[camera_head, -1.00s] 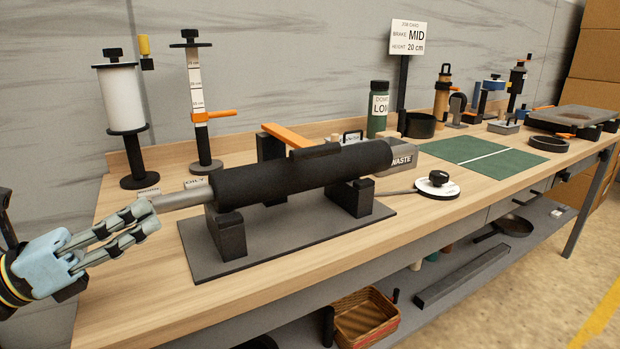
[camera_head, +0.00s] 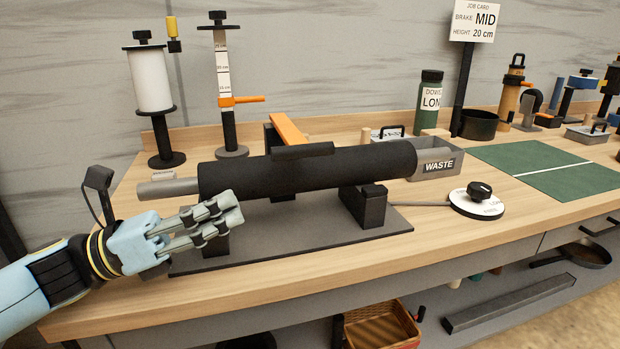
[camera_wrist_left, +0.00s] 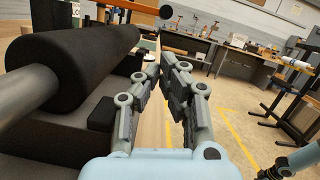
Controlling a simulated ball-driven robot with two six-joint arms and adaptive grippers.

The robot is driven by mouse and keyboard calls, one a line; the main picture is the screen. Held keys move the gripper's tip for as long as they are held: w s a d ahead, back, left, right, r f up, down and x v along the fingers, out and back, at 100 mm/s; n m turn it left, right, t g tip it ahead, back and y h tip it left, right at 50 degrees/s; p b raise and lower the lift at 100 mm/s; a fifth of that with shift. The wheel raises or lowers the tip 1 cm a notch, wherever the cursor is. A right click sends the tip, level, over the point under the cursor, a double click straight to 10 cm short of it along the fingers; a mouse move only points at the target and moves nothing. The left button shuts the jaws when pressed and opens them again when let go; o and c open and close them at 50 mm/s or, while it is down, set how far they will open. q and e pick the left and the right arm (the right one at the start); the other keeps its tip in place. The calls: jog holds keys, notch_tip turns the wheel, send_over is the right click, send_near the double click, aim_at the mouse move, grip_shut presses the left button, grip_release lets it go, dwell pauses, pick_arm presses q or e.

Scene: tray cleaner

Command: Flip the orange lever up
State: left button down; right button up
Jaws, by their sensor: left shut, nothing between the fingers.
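The orange lever (camera_head: 288,130) is a flat bar on a dark block behind the black cylinder (camera_head: 305,168). It slopes in the head view, and its near end is partly hidden by the cylinder. My left gripper (camera_head: 232,208) is shut and empty, in front of the cylinder's left end and pointing right. In the left wrist view the gripper (camera_wrist_left: 176,62) is to the right of the cylinder (camera_wrist_left: 75,65), with a gap between them. My right gripper is not in view.
The grey base plate (camera_head: 290,240) carries the cylinder on black supports. A height stand with an orange pointer (camera_head: 240,99) stands behind left. A round dial (camera_head: 478,200) and a WASTE bin (camera_head: 435,161) are to the right. The bench front (camera_head: 330,258) is clear.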

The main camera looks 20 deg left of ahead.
pick_arm(q)
jog(key=p+x, duration=0.1)
jog(key=x, duration=0.9)
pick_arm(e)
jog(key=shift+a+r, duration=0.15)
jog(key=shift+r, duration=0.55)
pick_arm(q)
jog(key=shift+p, duration=0.3)
